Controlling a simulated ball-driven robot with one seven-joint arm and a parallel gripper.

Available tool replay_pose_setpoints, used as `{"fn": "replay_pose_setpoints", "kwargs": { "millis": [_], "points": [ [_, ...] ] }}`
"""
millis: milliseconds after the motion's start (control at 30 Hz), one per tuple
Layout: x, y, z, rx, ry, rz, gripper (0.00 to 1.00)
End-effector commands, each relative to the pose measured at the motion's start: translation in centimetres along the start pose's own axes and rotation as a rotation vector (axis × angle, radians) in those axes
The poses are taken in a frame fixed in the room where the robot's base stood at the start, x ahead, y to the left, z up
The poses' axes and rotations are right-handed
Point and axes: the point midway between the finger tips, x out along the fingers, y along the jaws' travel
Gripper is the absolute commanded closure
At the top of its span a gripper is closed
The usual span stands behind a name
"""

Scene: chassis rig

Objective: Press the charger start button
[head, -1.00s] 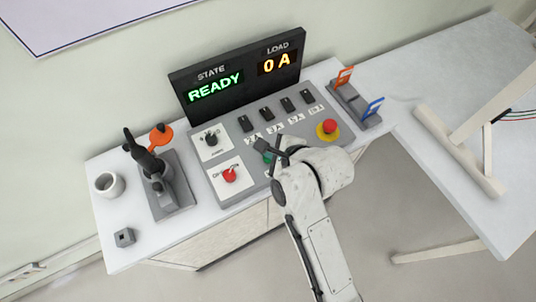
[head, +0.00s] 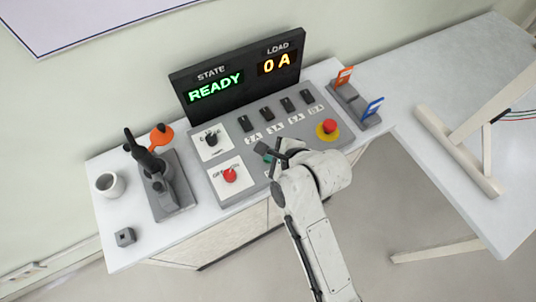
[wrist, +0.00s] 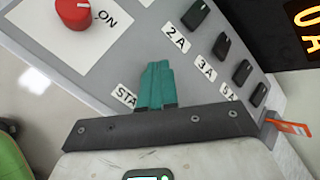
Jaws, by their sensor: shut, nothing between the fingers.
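The grey charger panel (head: 300,127) stands on the white table, with a label starting "STA" (wrist: 124,95) in the wrist view. My gripper (head: 267,157) is over the panel's lower middle in the head view. Its teal fingers (wrist: 156,86) are shut together and empty in the wrist view, right beside that label and covering its end. The start button itself is hidden behind my fingers and wrist, so I cannot tell whether they touch it. The black display (head: 238,78) reads READY in green and 0 A in orange.
A red knob (head: 230,175) and a black knob (head: 210,138) sit left of my gripper. Several black switches (head: 267,114) lie above it. A red emergency button (head: 329,126) is on the right. A black handle unit (head: 160,180) and a white cup (head: 107,184) stand left.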

Motion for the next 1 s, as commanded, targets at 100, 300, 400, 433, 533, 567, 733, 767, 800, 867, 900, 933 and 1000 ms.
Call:
{"fn": "replay_pose_setpoints", "kwargs": {
  "millis": [100, 300, 400, 433, 533, 567, 733, 767, 800, 867, 900, 933, 1000],
  "points": [
    [0.11, 0.1, -0.08, 0.0, 0.0, 0.001, 1.0],
    [0.27, 0.23, -0.21, 0.0, 0.001, 0.001, 1.0],
    [0.35, 0.29, -0.27, 0.0, 0.001, 0.002, 1.0],
    [0.38, 0.31, -0.29, 0.0, 0.001, 0.002, 1.0],
    [0.39, 0.32, -0.3, 0.0, 0.001, 0.001, 1.0],
    [0.39, 0.32, -0.3, 0.0, 0.001, 0.001, 1.0],
    [0.37, 0.31, -0.29, 0.0, 0.001, 0.002, 1.0],
    [0.35, 0.3, -0.27, 0.0, 0.001, 0.002, 1.0],
    [0.3, 0.26, -0.23, 0.0, 0.001, 0.002, 1.0],
    [0.17, 0.17, -0.14, 0.0, 0.001, 0.002, 1.0],
    [0.06, 0.09, -0.06, 0.0, 0.001, 0.002, 1.0],
    [-0.03, 0.02, 0.01, 0.0, 0.001, 0.002, 1.0],
    [-0.26, -0.15, 0.18, 0.0, 0.001, 0.002, 1.0]
  ]
}}
